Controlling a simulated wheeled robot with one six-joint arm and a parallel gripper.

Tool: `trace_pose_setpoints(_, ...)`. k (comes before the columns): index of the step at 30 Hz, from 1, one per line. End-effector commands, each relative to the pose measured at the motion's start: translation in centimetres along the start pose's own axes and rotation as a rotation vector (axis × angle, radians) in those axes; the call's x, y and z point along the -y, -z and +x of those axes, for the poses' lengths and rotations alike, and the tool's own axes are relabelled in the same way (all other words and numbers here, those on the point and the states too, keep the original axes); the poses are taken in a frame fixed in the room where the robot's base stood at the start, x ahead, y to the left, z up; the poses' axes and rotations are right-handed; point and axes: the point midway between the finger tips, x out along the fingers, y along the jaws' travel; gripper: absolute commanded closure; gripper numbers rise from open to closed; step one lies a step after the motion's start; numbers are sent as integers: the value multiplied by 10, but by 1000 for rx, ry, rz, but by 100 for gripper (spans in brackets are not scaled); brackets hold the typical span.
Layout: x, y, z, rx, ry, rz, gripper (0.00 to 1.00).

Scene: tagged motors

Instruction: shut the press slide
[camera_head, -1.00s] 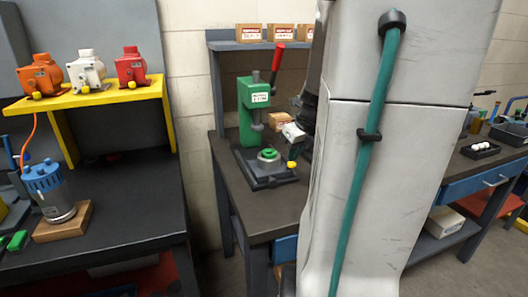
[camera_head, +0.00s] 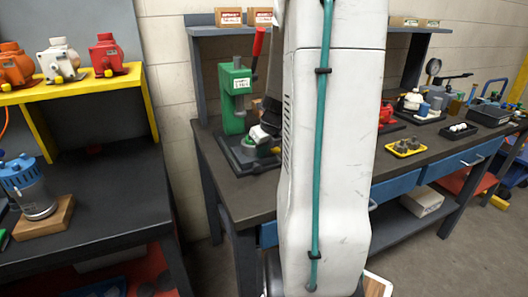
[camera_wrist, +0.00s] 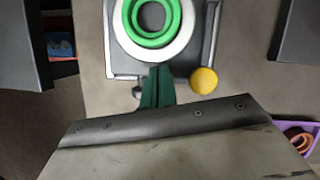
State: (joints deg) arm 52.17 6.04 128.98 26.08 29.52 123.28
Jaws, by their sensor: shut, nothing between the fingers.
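The green press (camera_head: 236,92) with its raised red lever (camera_head: 259,42) stands on the left end of the long bench. Its slide (camera_wrist: 118,62) carries a white and green ring nest (camera_wrist: 150,50) in the wrist view. A yellow knob (camera_wrist: 203,81) sits at the slide's near right corner; it also shows in the head view (camera_head: 277,150). My gripper (camera_wrist: 158,72) is shut and empty, its green fingertips overlapping the slide's near edge, left of the knob. I cannot tell whether they touch it. My arm hides part of the slide in the head view.
A dark bench at left holds a blue-topped motor (camera_head: 29,187) on a wooden block and a yellow shelf (camera_head: 75,84) with several motors. Right of my arm, the long bench holds a yellow tray (camera_head: 405,148) and tools. Bare bench top (camera_head: 240,195) lies before the press.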

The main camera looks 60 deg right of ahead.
Motion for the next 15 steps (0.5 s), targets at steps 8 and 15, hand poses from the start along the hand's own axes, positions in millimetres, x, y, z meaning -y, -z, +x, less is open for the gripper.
trace_pose_setpoints(8, 7, -24, 10, 0, 0, -3, 100)
trace_pose_setpoints(15, 20, -70, 28, 0, -1, -2, 100)
